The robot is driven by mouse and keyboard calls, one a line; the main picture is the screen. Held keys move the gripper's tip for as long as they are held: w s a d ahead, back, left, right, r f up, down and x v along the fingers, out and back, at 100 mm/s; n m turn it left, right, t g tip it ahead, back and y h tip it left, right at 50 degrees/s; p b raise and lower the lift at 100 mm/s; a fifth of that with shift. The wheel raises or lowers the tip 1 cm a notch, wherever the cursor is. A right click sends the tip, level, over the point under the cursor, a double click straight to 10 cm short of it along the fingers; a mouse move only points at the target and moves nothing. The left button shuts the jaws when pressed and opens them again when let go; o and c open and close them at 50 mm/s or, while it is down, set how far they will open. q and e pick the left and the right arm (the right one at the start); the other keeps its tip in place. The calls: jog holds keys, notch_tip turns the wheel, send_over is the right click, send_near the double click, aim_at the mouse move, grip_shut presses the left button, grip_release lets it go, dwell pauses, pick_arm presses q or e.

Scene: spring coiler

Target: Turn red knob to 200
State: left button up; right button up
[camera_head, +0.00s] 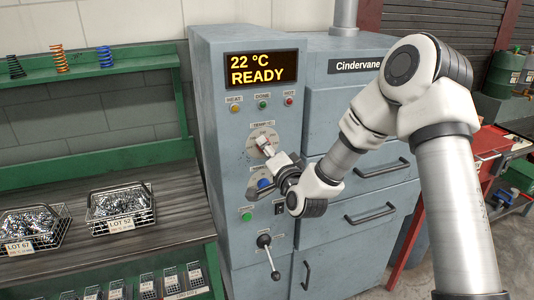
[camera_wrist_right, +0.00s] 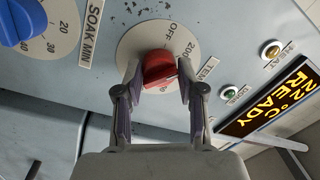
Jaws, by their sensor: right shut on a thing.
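The red knob (camera_wrist_right: 158,68) sits on a round pale dial on the front of the grey machine (camera_head: 225,135). In the wrist view the dial (camera_wrist_right: 132,47) shows OFF and 200 near its rim; which mark the knob points at I cannot tell. My right gripper (camera_wrist_right: 160,75) has its two fingers on either side of the knob and is shut on it. In the head view my right gripper (camera_head: 270,152) reaches the TEMP dial (camera_head: 270,133) from the lower right and hides part of the knob. My left gripper is not in view.
The blue SOAK MIN knob (camera_wrist_right: 22,20) is beside the red one. The display (camera_head: 261,69) reads 22 °C READY, above several small lamps. Below are a green button (camera_head: 246,216) and a lever (camera_head: 265,242). Wire baskets (camera_head: 121,208) stand on the left bench.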

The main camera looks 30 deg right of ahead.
jog(key=o, duration=1.1)
jog(key=shift+d, duration=0.1)
jog(key=v, duration=0.7)
jog(key=shift+s+f, duration=0.1)
jog(key=shift+s, duration=0.1)
